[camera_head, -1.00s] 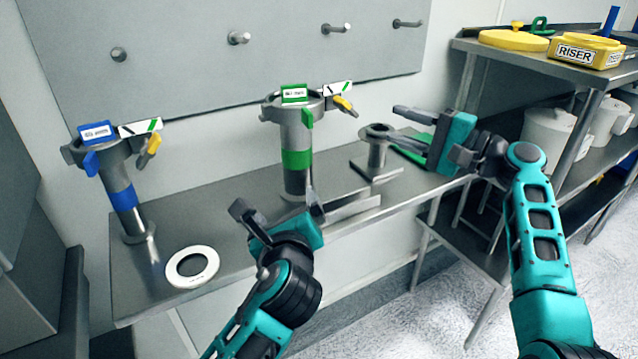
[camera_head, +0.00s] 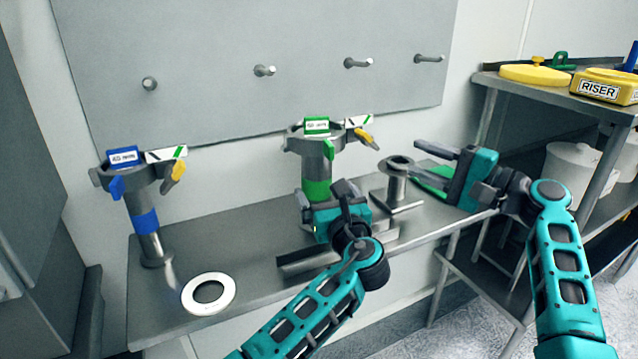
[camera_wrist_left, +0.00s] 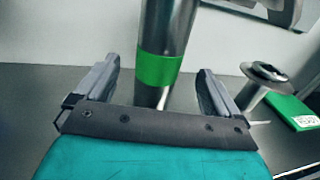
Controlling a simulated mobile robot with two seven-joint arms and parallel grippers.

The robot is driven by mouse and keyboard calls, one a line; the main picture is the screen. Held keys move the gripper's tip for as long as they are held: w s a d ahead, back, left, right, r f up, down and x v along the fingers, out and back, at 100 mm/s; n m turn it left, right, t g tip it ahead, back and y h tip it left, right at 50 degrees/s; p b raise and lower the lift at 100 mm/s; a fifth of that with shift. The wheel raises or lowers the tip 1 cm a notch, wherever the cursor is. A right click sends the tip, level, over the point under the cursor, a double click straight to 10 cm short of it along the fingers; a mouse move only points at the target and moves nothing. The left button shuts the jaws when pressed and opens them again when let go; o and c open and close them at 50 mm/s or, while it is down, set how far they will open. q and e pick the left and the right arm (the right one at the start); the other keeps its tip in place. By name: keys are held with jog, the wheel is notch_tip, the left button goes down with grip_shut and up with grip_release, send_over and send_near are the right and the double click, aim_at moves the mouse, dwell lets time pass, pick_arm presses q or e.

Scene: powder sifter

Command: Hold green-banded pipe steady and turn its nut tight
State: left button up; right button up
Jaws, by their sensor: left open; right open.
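The green-banded pipe (camera_head: 318,166) stands upright on the steel bench, with a clamp-like head (camera_head: 313,133) and a green label at its top. Its green lever and a yellow-tipped lever (camera_head: 363,136) stick out at the head. My left gripper (camera_head: 322,190) is open in front of the pipe at about band height. In the left wrist view the green band (camera_wrist_left: 159,70) shows between the two spread fingers, just beyond the palm. I cannot tell whether the fingers touch it. My right gripper (camera_head: 423,160) is open and empty to the right, near a short flanged pipe.
A blue-banded pipe (camera_head: 144,221) stands at the left of the bench (camera_head: 250,240), with a white ring (camera_head: 208,294) before it. The flanged pipe (camera_head: 396,185) stands right of the green-banded one, beside a green item (camera_head: 433,181). A shelf with a yellow riser (camera_head: 608,86) is at far right.

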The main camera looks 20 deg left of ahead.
aim_at(321, 187)
pick_arm(q)
jog(key=x, duration=0.6)
